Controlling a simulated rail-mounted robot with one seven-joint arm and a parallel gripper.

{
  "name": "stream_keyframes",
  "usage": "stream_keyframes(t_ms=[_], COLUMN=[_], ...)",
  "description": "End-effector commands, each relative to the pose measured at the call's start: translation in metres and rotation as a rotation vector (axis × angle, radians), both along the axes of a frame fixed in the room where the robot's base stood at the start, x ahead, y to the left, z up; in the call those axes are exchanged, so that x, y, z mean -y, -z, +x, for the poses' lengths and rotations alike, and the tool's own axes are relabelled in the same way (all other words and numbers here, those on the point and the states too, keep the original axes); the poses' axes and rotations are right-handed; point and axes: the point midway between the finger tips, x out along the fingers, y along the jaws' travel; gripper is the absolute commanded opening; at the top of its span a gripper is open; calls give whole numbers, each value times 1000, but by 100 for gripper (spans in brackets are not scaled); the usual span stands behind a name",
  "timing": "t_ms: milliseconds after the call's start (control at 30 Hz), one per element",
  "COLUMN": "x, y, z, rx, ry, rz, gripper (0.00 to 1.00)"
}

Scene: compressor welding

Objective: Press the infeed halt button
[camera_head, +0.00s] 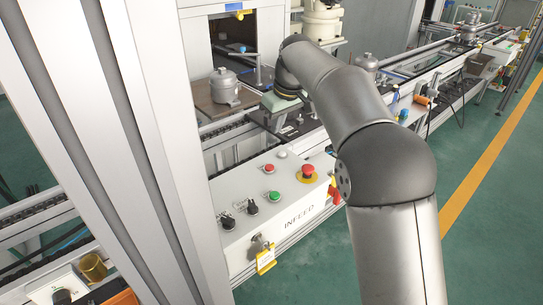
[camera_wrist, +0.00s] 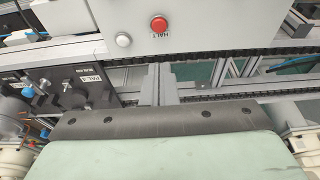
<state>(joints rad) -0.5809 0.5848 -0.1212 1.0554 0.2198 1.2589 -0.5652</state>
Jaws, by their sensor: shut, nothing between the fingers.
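The infeed control box (camera_head: 290,205) is a white panel marked INFEED. Its small red halt button (camera_head: 269,168) sits in the upper row, left of a larger red mushroom button. In the wrist view the red button (camera_wrist: 158,24), labelled HALT, shows at the top centre, with the label upside down. My gripper (camera_wrist: 158,75) is shut and empty; its pale green and dark housing fills the bottom of the wrist view. In the head view my gripper (camera_head: 279,104) is above and beyond the box, apart from the button. Its fingertips are hard to make out there.
On the box are a red mushroom button (camera_head: 308,171), a green button (camera_head: 273,196), a white button (camera_head: 282,154), two black selectors (camera_head: 240,214) and a keyed yellow tag (camera_head: 265,258). A metal compressor (camera_head: 225,88) stands behind, by the conveyor. A grey post (camera_head: 130,130) rises at left.

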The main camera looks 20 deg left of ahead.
Motion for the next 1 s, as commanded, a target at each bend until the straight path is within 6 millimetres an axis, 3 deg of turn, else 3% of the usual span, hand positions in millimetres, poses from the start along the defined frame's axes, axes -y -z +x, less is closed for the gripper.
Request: stream_keyframes(t_ms=[167, 700, 1000], x=[-3, -24, -23], y=[14, 114, 135], z=[2, 15, 15], rx=[-3, -3, 0], ry=[0, 2, 2], rz=[-1, -2, -1], gripper=[0, 0, 0])
